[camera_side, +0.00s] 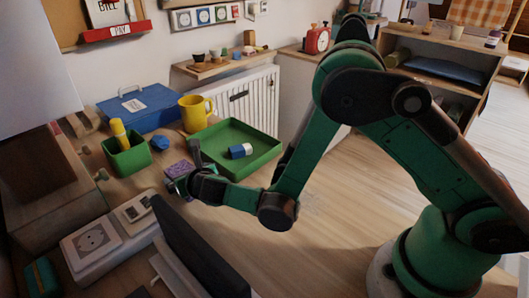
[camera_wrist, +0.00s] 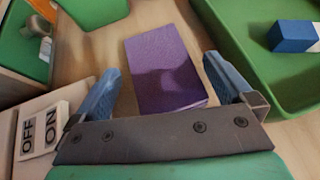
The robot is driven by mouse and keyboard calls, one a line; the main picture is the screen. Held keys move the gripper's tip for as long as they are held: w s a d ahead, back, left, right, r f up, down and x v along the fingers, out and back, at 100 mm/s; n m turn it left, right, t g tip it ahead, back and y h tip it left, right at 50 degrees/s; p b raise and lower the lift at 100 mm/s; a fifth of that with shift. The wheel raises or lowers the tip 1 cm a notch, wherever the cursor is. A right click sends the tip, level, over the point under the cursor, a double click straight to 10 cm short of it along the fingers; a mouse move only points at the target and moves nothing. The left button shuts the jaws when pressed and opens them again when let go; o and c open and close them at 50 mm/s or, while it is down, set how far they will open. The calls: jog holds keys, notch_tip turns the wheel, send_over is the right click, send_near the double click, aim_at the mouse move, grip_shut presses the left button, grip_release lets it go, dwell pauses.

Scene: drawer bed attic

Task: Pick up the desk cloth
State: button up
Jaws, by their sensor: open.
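The desk cloth appears to be the flat purple rectangle (camera_wrist: 165,65) on the wooden desk, with a fairly thick edge. In the side view, purple (camera_side: 180,168) shows just beyond my gripper (camera_side: 182,183), which partly hides it. In the wrist view, my gripper (camera_wrist: 160,78) is open, with one blue finger on each side of the cloth. A gap shows between each finger and the cloth, and a shadow falls across it. I cannot tell how far the fingertips are above the desk.
A green tray (camera_side: 262,169) holding a blue-and-white eraser (camera_side: 240,151) stands close on the right. A green cup (camera_side: 128,158), a yellow mug (camera_side: 195,113) and a blue box (camera_side: 140,108) stand behind. A white OFF/ON switch panel (camera_wrist: 42,130) is near the left finger.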

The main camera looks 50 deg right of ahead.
jog(key=shift+x, duration=1.4)
jog(key=c, duration=1.1)
jog(key=shift+r, duration=0.1)
jog(key=shift+c, duration=0.2)
